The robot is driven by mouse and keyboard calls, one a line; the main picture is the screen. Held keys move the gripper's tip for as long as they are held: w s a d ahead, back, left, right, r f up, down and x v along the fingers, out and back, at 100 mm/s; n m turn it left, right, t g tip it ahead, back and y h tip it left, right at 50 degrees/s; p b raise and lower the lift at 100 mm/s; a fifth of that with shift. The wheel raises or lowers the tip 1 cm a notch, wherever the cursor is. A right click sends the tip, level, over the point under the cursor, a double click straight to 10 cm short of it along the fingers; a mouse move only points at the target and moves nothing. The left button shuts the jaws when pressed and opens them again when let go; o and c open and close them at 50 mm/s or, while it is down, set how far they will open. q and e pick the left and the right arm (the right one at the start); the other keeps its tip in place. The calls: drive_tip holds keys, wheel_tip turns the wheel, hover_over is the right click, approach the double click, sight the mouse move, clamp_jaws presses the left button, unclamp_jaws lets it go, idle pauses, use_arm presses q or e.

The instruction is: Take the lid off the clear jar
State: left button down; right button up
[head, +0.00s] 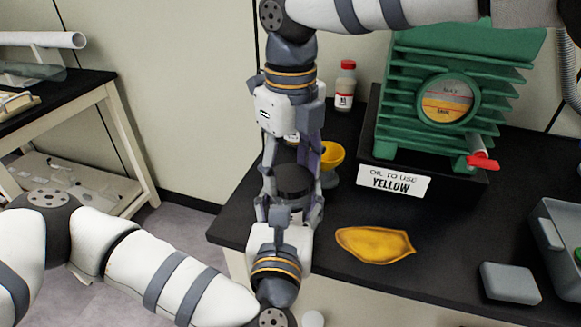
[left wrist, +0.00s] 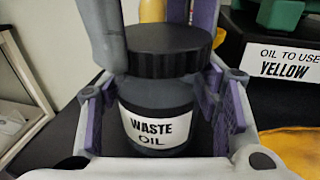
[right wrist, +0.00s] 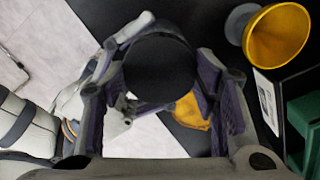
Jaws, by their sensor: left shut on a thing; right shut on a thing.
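The clear jar (left wrist: 155,105) has dark contents and a white "WASTE OIL" label. Its wide black lid (head: 294,180) sits over the jar mouth; I cannot tell whether it is still threaded on. My left gripper (head: 289,212) is shut around the jar body, with purple pads at both sides in the left wrist view. In the head view the grippers hide most of the jar.
A yellow funnel (head: 331,157) stands just behind the grippers. A red-capped bottle (head: 345,88) and a green finned pump (head: 445,100) with an "OIL TO USE YELLOW" sign (head: 393,182) are behind. A yellow cloth (head: 374,243) and grey box (head: 510,283) lie to the right.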

drive_tip(key=o, duration=1.3)
